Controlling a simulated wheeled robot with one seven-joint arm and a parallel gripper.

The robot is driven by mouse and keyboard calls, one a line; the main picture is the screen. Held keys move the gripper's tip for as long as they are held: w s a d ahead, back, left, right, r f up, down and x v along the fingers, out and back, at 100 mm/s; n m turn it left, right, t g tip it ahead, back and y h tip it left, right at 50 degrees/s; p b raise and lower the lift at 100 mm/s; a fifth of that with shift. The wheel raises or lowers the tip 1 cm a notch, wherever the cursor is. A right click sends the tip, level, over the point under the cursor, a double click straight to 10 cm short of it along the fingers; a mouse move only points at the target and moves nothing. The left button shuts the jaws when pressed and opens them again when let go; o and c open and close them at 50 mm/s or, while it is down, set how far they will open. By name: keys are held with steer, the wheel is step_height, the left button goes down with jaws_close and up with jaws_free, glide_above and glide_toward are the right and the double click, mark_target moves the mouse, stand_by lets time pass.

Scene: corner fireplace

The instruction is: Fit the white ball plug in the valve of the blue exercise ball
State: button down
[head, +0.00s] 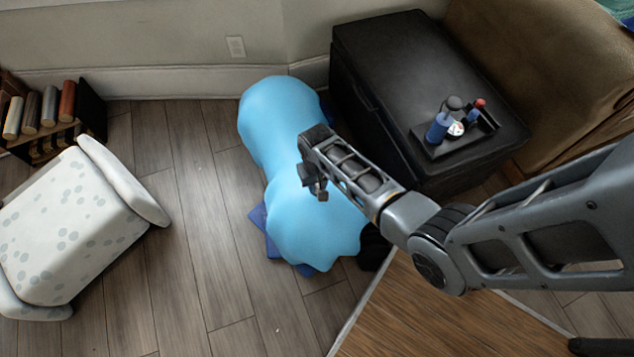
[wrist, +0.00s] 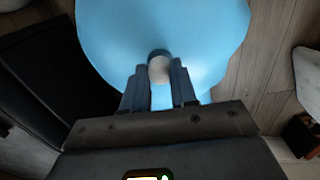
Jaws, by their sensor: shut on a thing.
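The blue exercise ball (head: 272,112) lies on the floor in the head view, slumped and peanut-shaped. It fills the upper middle of the wrist view (wrist: 205,35). My gripper (head: 314,188) is over the ball's nearer lobe. In the wrist view my gripper (wrist: 160,82) is shut on the white ball plug (wrist: 159,69), a small pale round piece between the fingertips. A dark round valve (wrist: 158,53) shows just beyond the plug, against the blue surface. The plug overlaps it in the picture; I cannot tell whether they touch. The plug is hidden in the head view.
A blue mat (head: 258,216) lies under the ball. A black chest (head: 385,50) stands close on the right, with a tray (head: 432,151) of bottles on top. A spotted white stool (head: 70,225) is at the left, near a bookshelf (head: 92,105). Floor between stool and ball is clear.

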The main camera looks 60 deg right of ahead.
steer(key=shift+f+b, duration=0.4)
steer(key=shift+f, duration=0.15)
steer(key=c, duration=0.8)
jaws_free()
steer(key=shift+r, duration=0.15)
step_height(320, 180, up, 8)
steer(key=shift+f+p, duration=0.2)
steer(key=shift+p, duration=0.85)
steer(key=s+a+r+n+t+h, duration=0.1)
steer(key=s+a+r+t, duration=0.1)
steer(key=s, duration=0.3)
steer(key=s+a+r+n+t+p, duration=0.1)
steer(key=s+a+r+t, duration=0.1)
steer(key=s+a, duration=0.15)
steer(key=s+a+r+n+t+h, duration=0.1)
steer(key=s+a+r+t, duration=0.15)
steer(key=s, duration=0.25)
steer(key=s+a+r+n+t, duration=0.1)
steer(key=s+r+t, duration=0.1)
steer(key=r, duration=0.8)
steer(key=s+a+r+n+t+y, duration=0.1)
steer(key=s+r, duration=0.4)
steer(key=r, duration=0.5)
steer(key=s+a+r+n+t+y+p, duration=0.1)
steer(key=r+t, duration=0.4)
steer(key=r, duration=0.6)
steer(key=s+a+n, duration=0.1)
steer(key=s+a, duration=0.1)
steer(key=shift+s+a, duration=0.2)
steer(key=shift+s, duration=0.2)
